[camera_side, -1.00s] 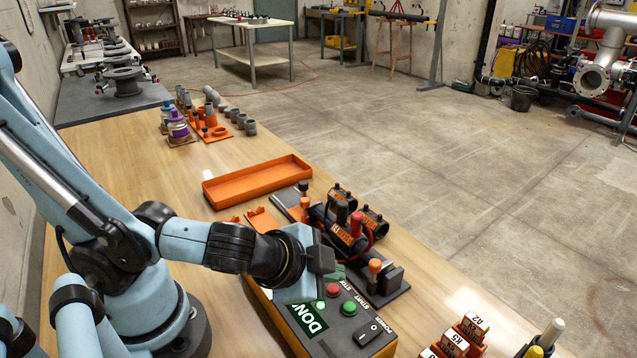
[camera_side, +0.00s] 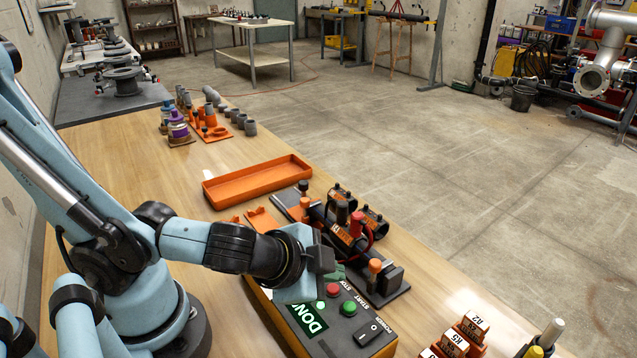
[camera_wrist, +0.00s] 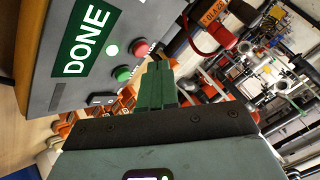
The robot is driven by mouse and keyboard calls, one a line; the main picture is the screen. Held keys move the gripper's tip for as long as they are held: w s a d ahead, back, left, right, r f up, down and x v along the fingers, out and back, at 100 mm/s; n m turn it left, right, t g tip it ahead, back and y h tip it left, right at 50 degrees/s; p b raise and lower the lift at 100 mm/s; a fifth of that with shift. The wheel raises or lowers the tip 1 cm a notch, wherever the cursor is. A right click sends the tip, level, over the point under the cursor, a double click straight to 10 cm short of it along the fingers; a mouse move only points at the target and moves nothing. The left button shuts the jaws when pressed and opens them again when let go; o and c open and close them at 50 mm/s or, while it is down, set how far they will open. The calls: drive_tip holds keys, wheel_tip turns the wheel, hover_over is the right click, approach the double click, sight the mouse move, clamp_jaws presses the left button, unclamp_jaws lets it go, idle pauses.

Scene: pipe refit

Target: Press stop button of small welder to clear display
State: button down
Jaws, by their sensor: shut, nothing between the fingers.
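The small welder (camera_side: 290,331) is an orange box with a grey panel near the front of the bench. Its green display (camera_side: 309,318) reads "DONE", also in the wrist view (camera_wrist: 85,40). The red stop button (camera_side: 333,290) and the green start button (camera_side: 349,307) sit beside the display; the wrist view shows the red button (camera_wrist: 141,47) and the green one (camera_wrist: 123,73). My gripper (camera_wrist: 158,75) has green fingers shut and empty, close to the red button in the wrist view. I cannot tell whether they touch it. In the side view my wrist partly hides the fingers.
A clamp rig (camera_side: 330,222) holding dark pipe fittings and a red-capped lead stands just behind the welder. An empty orange tray (camera_side: 258,182) lies farther back. Orange numbered blocks (camera_side: 466,335) stand at the front right.

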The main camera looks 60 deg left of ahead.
sight(328, 295)
drive_tip(key=shift+f, duration=0.1)
drive_tip(key=shift+f, duration=0.3)
drive_tip(key=shift+s+f, duration=0.1)
drive_tip(key=shift+f, duration=0.45)
idle(1.0)
drive_tip(key=shift+a+r, duration=0.1)
drive_tip(key=shift+r, duration=0.8)
drive_tip(key=shift+r, duration=0.1)
drive_tip(key=shift+r, duration=2.45)
